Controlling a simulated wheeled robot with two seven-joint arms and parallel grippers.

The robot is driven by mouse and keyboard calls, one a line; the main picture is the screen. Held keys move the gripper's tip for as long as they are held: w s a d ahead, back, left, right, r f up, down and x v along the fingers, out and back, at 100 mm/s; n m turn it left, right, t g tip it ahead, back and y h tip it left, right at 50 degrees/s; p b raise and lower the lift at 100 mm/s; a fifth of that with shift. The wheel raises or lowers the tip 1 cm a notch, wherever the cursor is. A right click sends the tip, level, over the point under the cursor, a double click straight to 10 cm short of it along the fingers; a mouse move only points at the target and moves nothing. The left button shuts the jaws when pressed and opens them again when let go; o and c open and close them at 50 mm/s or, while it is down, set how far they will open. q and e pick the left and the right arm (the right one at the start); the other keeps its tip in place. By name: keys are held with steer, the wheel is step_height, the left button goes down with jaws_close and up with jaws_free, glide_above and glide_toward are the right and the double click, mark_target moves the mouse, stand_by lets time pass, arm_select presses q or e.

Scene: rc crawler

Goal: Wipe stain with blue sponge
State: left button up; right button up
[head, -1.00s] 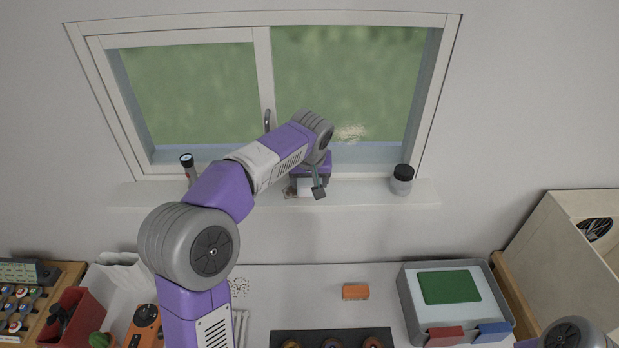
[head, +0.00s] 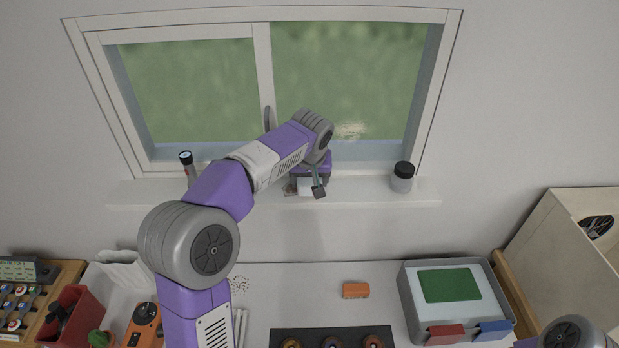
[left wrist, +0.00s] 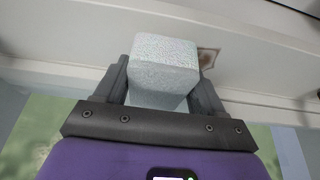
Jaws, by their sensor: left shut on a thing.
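My left gripper (head: 312,187) is low over the window sill, in the middle. In the left wrist view the gripper (left wrist: 163,88) is shut on a pale grey-blue block, the sponge (left wrist: 165,65). In the head view the arm and gripper largely hide the sponge. A brownish stain (left wrist: 208,58) shows on the sill right beside the sponge in the left wrist view. In the head view a bit of the stain (head: 290,188) shows just left of the gripper. I cannot tell whether the sponge touches the sill. My right gripper is out of view.
On the sill (head: 360,192) a flashlight (head: 187,166) stands left and a black-lidded jar (head: 402,178) right. A pale smudge (head: 350,130) shows at the window. Below, the table holds an orange block (head: 356,290), a grey tray (head: 408,300) and a red bin (head: 85,318).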

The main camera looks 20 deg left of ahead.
mark_target(296, 192)
arm_select(q)
steer(key=shift+f+b, duration=0.45)
steer(key=shift+f, duration=0.2)
